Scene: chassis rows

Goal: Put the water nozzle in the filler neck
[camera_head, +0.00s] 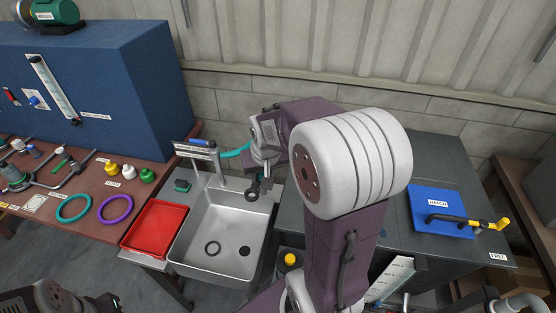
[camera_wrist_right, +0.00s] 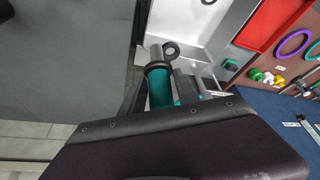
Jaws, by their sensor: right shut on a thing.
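My right gripper (camera_head: 258,172) is over the back right of the sink, partly covered by its own arm. It is shut on the teal water nozzle (camera_wrist_right: 160,88), whose dark and grey end points away from the gripper in the right wrist view. A teal hose piece (camera_head: 236,151) shows left of the gripper in the head view. A dark ring (camera_head: 252,194) hangs just below the gripper; it also shows beside the nozzle's end in the wrist view (camera_wrist_right: 171,50). I cannot make out the filler neck. My left gripper (camera_head: 108,302) shows only in part at the lower left edge.
A blue hatch plate (camera_head: 432,204) with a yellow-ended handle lies on the right bench. A yellow cap (camera_head: 290,259) shows below, right of the sink.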

